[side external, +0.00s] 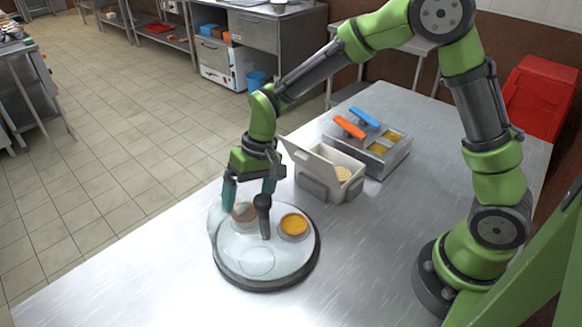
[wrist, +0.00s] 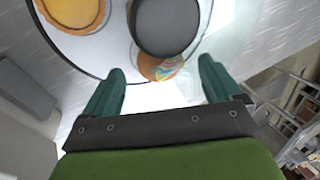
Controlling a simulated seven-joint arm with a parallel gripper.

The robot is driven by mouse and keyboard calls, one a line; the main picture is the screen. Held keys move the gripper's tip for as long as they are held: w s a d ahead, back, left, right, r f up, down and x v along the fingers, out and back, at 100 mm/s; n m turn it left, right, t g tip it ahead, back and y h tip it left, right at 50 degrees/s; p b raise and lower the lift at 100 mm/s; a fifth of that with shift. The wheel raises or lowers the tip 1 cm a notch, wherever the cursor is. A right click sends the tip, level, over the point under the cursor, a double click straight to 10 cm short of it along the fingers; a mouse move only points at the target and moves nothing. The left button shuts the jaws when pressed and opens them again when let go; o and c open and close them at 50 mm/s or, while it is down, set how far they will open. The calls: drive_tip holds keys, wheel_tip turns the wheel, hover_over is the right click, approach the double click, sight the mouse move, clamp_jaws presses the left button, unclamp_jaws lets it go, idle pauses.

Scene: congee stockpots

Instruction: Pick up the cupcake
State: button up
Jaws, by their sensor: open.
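A small round item with a multicoloured swirl, which looks like the cupcake (wrist: 160,68), sits between my fingertips in the wrist view, partly hidden by a dark round knob (wrist: 167,22). In the side view it seems to be the brownish item (side external: 243,212) at the back left of a round, dark-rimmed tray (side external: 272,286). My gripper (side external: 249,194) is open and points down above that side; it also shows in the wrist view (wrist: 160,70). A clear cover seems to lie over the tray, with the dark knob (side external: 263,212) standing up beside the right finger.
An orange-yellow round item (side external: 293,224) sits on the tray, right of the knob. A whitish box with a raised flap (side external: 325,172) and a metal container with yellow contents (side external: 372,148) stand behind. The metal table (side external: 120,275) is clear at front left.

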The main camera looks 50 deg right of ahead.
drive_tip(key=x, duration=0.2)
drive_tip(key=shift+a+f, duration=0.1)
drive_tip(key=shift+f, duration=0.15)
drive_tip(key=c, duration=1.1)
drive_tip(key=shift+c, duration=0.2)
drive_tip(key=shift+r, duration=0.15)
